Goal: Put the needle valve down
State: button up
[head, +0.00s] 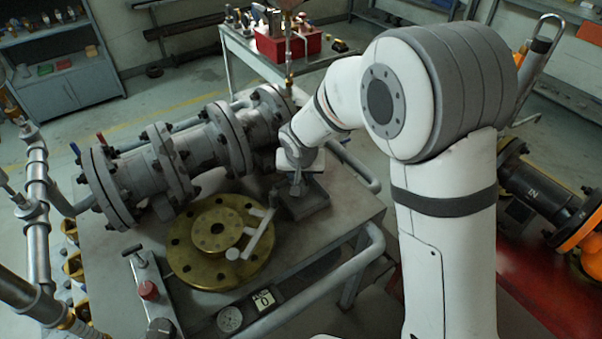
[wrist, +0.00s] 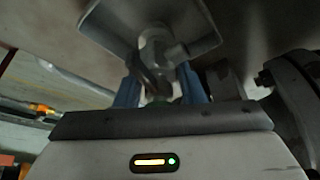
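The needle valve, a small grey metal fitting, shows in the wrist view (wrist: 157,52) between the blue fingers of my gripper (wrist: 160,88). The fingers appear closed on it from both sides. In the head view my gripper (head: 297,172) points down over a small grey metal tray (head: 312,203) on the workbench, and the valve (head: 296,188) shows just below it. The tray also shows in the wrist view (wrist: 105,22), close to the valve. I cannot tell whether the valve touches the tray floor.
A large flanged gate valve (head: 150,172) lies left of the tray. A brass flange (head: 190,262) with a grey-handled tool (head: 258,236) lies in front of it. A cart with a red box (head: 288,46) stands behind.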

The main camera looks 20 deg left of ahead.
jog(key=o, duration=0.3)
jog(key=shift+o, duration=0.2)
jog(key=v, duration=1.2)
jog(key=s+d+r+m, duration=0.1)
jog(key=d+r, duration=0.2)
jog(key=d, duration=0.8)
jog(key=s+d+m+g+h, duration=0.1)
jog(key=s+d, duration=1.5)
jog(key=d, duration=0.3)
jog(key=shift+d+r+m+g, duration=0.2)
jog(key=shift+d+m+g, duration=0.1)
jog(key=shift+m+g, duration=0.1)
jog(key=shift+r+p, duration=0.75)
jog(key=shift+p, duration=0.05)
